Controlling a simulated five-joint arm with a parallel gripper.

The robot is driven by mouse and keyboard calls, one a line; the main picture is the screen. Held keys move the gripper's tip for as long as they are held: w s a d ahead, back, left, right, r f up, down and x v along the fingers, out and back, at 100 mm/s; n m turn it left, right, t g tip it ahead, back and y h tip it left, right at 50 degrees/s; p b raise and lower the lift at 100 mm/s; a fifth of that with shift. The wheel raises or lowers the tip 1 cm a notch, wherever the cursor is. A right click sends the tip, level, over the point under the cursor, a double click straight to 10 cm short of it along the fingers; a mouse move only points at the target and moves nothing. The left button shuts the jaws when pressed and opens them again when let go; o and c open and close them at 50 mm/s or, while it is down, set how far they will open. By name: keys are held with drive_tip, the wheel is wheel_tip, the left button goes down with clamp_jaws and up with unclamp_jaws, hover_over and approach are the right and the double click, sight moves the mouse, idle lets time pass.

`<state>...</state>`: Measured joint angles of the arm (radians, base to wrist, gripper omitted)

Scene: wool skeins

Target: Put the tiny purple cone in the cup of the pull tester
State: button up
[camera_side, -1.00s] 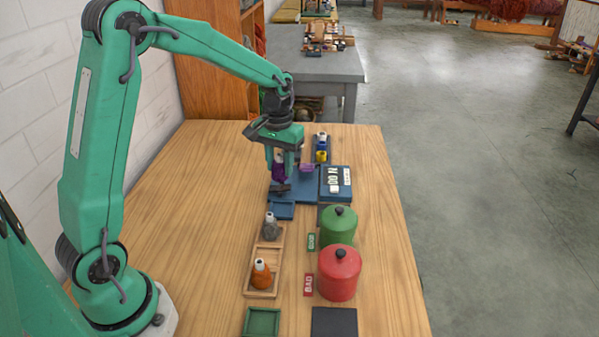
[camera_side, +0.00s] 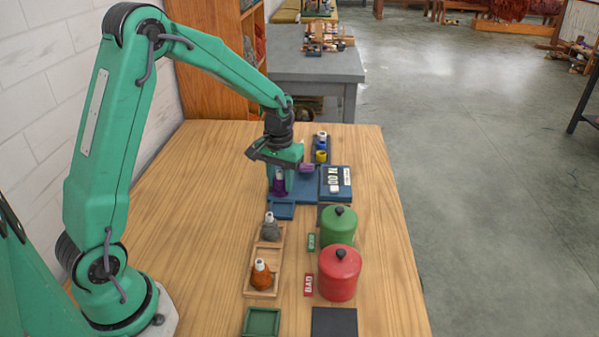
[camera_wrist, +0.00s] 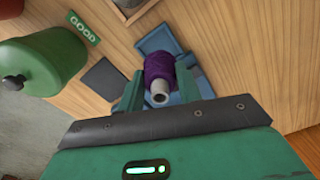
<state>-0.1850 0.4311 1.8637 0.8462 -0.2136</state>
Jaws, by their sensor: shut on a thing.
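The tiny purple cone (camera_side: 279,184) is upright between the fingers of my gripper (camera_side: 281,188), low over the near left part of the blue pull tester (camera_side: 306,190). In the wrist view the purple wool (camera_wrist: 160,68) and its pale tip show between the two green fingers (camera_wrist: 159,90), which are shut on it. The tester's cup is hidden behind the cone and fingers, so I cannot tell whether the cone rests in it. The tester's display (camera_side: 336,182) stands to the right.
A blue tray (camera_side: 281,211) lies just in front of the tester. Green (camera_side: 338,226) and red (camera_side: 339,273) lidded jars stand to the right.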

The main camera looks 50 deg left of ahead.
sight(281, 195)
drive_tip(key=shift+f, duration=1.1)
drive_tip(key=shift+f, duration=1.65)
idle(2.0)
drive_tip(key=o, duration=1.5)
drive_tip(key=shift+c, duration=0.2)
drive_tip(key=shift+r, duration=0.1)
drive_tip(key=shift+r, duration=3.7)
drive_tip(key=shift+r, duration=0.1)
